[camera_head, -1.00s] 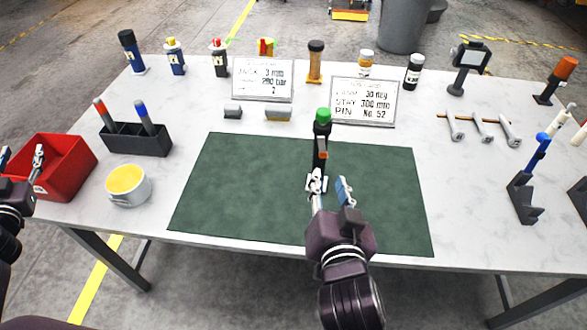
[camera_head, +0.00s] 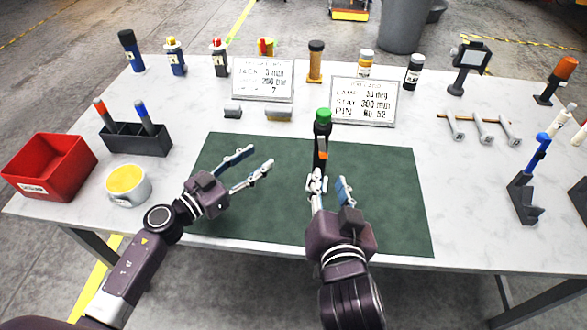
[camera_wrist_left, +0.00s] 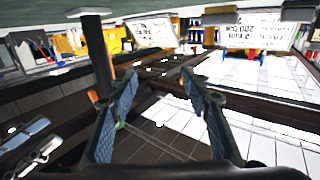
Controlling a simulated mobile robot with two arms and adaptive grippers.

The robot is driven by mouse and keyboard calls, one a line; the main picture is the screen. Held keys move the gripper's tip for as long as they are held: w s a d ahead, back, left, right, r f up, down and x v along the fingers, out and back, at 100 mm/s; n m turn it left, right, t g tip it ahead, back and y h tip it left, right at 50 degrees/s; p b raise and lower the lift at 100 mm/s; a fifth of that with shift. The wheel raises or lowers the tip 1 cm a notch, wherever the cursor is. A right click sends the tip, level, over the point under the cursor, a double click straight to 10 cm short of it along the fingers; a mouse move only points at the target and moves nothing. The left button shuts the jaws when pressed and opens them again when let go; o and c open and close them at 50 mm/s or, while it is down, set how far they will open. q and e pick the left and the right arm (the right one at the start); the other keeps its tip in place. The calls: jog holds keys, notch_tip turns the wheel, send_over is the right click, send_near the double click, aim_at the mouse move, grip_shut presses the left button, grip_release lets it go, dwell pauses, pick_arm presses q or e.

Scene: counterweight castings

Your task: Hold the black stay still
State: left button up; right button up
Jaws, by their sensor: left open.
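The black stay (camera_head: 317,160) stands upright on the green mat (camera_head: 382,200), with a green top and an orange mark partway up. My right gripper (camera_head: 328,182) is at its lower part, one finger overlapping it in the head view; whether the fingers close on it is hidden. My left gripper (camera_head: 262,155) is open and empty over the mat, left of the stay and apart from it. Its two fingers frame the left wrist view (camera_wrist_left: 160,95), where a dark upright bar shows behind the left finger; I cannot tell if this is the stay.
A red bin (camera_head: 50,168), a yellow-filled cup (camera_head: 128,198) and a dark holder (camera_head: 135,142) are at left. A dark stand with a blue-topped rod (camera_head: 525,195) is at right.

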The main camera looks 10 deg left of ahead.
aim_at(314, 159)
pick_arm(q)
jog(key=s+d+m+g+h, duration=0.1)
jog(key=d, duration=0.2)
jog(key=d+r+g+h, duration=0.1)
jog(key=d, duration=0.3)
jog(key=s+d+m+h, duration=0.1)
jog(key=d, duration=0.2)
jog(key=shift+s+d+r+m+g, duration=0.25)
jog(key=shift+s+d+m+g, duration=0.05)
jog(key=shift+d+g, duration=0.1)
jog(key=x, duration=0.7)
jog(key=shift+w, duration=0.1)
jog(key=shift+c, duration=0.3)
